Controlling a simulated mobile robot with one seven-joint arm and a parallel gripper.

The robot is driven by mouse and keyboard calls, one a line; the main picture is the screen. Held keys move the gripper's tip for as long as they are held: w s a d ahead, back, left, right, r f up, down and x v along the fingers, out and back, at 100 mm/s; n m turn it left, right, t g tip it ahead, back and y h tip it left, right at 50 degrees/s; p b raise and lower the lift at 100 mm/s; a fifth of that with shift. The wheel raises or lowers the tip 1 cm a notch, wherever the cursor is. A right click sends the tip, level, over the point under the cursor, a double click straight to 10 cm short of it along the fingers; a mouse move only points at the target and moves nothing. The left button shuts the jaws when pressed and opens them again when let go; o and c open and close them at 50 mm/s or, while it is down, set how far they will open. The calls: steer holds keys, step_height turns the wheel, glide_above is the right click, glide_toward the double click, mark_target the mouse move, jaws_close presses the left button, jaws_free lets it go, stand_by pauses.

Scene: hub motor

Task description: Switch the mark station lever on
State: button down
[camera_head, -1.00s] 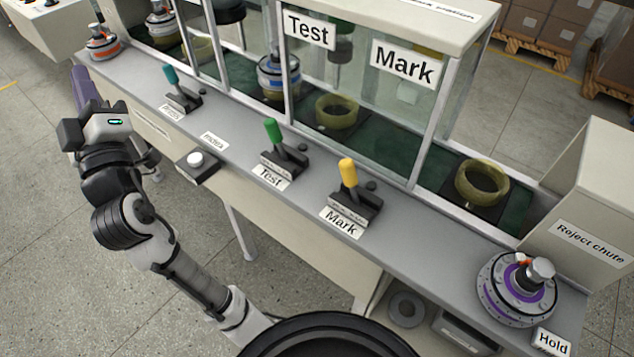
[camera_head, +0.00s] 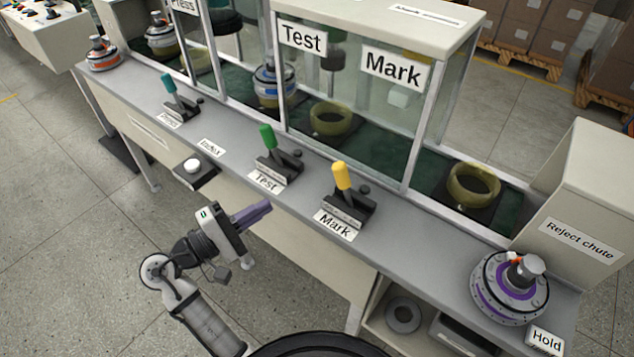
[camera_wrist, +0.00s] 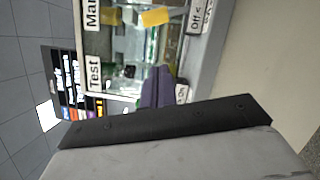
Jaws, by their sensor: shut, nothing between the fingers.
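The Mark lever has a yellow handle (camera_head: 341,178) on a dark base (camera_head: 350,205), behind the "Mark" label (camera_head: 335,225) on the grey bench top. The handle stands close to upright in the head view. In the wrist view, a yellow shape (camera_wrist: 156,17), probably this handle, shows near the top. My gripper (camera_head: 262,208) has purple fingers that are shut and empty. It is in front of the bench edge, to the left of and nearer than the Mark lever, touching nothing that I can see. The fingers also show in the wrist view (camera_wrist: 157,88).
The green Test lever (camera_head: 268,140) and teal Press lever (camera_head: 169,85) stand to the left. A white Index button (camera_head: 192,166) is on the front edge. A purple-ringed hub (camera_head: 507,288) sits at the right. The glass enclosure (camera_head: 400,125) stands behind the levers.

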mark_target(345, 187)
steer(key=shift+w+d, duration=0.1)
steer(key=p+x, duration=0.3)
steer(key=x, duration=0.7)
steer(key=shift+d+r, duration=0.2)
steer(key=shift+s+d+r+p, duration=0.15)
steer(key=shift+d+p, duration=0.15)
steer(key=shift+d, duration=0.25)
steer(key=shift+s+d+r+p, duration=0.15)
steer(key=shift+d+p, duration=0.1)
steer(key=shift+d, duration=0.8)
steer(key=shift+d+r, duration=0.1)
